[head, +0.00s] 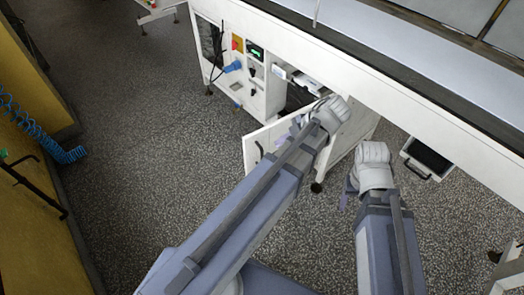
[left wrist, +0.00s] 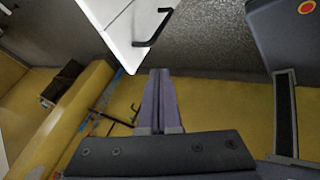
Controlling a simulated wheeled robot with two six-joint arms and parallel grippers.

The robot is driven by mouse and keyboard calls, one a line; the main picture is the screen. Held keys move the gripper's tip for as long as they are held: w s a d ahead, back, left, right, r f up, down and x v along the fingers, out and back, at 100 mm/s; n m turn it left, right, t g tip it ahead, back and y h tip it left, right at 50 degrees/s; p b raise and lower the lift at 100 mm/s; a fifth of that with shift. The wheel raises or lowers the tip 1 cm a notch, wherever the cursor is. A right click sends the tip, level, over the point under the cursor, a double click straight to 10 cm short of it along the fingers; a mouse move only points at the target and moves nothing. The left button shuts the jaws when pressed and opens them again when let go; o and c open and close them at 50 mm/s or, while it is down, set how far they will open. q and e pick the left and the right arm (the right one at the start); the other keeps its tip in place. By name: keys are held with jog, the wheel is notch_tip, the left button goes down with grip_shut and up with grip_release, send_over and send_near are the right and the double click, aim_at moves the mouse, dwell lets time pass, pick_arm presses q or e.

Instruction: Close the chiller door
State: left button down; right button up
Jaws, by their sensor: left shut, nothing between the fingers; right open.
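The white chiller door (head: 268,136) stands swung open from the white cabinet under the long machine, partly hidden behind my left arm. Its dark bar handle (head: 259,150) faces outward. In the left wrist view the door (left wrist: 122,32) and its black handle (left wrist: 154,30) are at the top, just beyond the fingertips. My left gripper (head: 297,122) is at the door's upper area in the head view; its fingers (left wrist: 158,75) are shut and empty. I cannot tell whether they touch the door. My right gripper (head: 345,199) is open and empty, low to the right of the door.
A control panel (head: 235,65) with a switch, display and blue plug is left of the opening. The machine's long white edge (head: 390,85) runs overhead. A dark-topped tray (head: 429,157) hangs at right. A yellow wall unit (head: 25,110) with a blue coiled hose stands left. The floor between is clear.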

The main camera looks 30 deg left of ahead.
aim_at(259, 146)
pick_arm(q)
jog(key=b+x, duration=0.2)
jog(key=x, duration=0.1)
jog(key=w+a+b+x, duration=0.1)
jog(key=b+x, duration=0.2)
jog(key=x, duration=0.1)
jog(key=r+b+x, duration=0.1)
jog(key=b+x, duration=0.2)
jog(key=x, duration=0.1)
jog(key=shift+w+a+f, duration=0.15)
jog(key=shift+w+a, duration=0.25)
jog(key=shift+a, duration=0.15)
jog(key=shift+w+a, duration=0.2)
jog(key=shift+a, duration=0.2)
